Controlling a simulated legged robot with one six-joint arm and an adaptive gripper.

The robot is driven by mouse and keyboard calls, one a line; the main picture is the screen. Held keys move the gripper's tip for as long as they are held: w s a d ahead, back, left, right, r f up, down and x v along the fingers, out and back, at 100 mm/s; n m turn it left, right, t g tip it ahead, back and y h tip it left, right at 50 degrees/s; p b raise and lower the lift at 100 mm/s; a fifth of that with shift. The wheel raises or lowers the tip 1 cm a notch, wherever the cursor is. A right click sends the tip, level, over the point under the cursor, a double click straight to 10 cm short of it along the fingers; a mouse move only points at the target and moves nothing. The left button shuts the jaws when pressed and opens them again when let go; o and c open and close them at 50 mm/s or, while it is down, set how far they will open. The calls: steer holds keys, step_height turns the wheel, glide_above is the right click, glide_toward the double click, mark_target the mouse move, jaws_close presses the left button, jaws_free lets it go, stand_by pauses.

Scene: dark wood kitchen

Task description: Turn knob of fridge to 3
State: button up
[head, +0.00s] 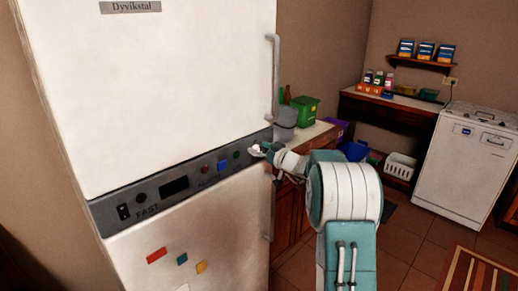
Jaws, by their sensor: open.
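The fridge (172,95) is a tall white unit at the left, marked "Dyvikstal". A grey control panel (110,212) crosses it between its upper and lower doors. The panel bears a black round control (141,198), a dark display (174,186), and small red (204,169), blue (221,165) and dark green (236,155) controls. My gripper (259,150) is open at the panel's right end. A small pale part shows at its tip; I cannot tell whether it is a knob or a fingertip. Contact and any number markings are unreadable at this size.
A long vertical handle (275,78) stands out from the upper door, just above my gripper. A counter with a green bin (305,108) is behind my arm. A white dishwasher (466,165) stands at the right. Tiled floor (411,228) is open before it, with a striped rug (466,268).

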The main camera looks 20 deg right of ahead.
steer(key=shift+w, duration=0.1)
jaws_close()
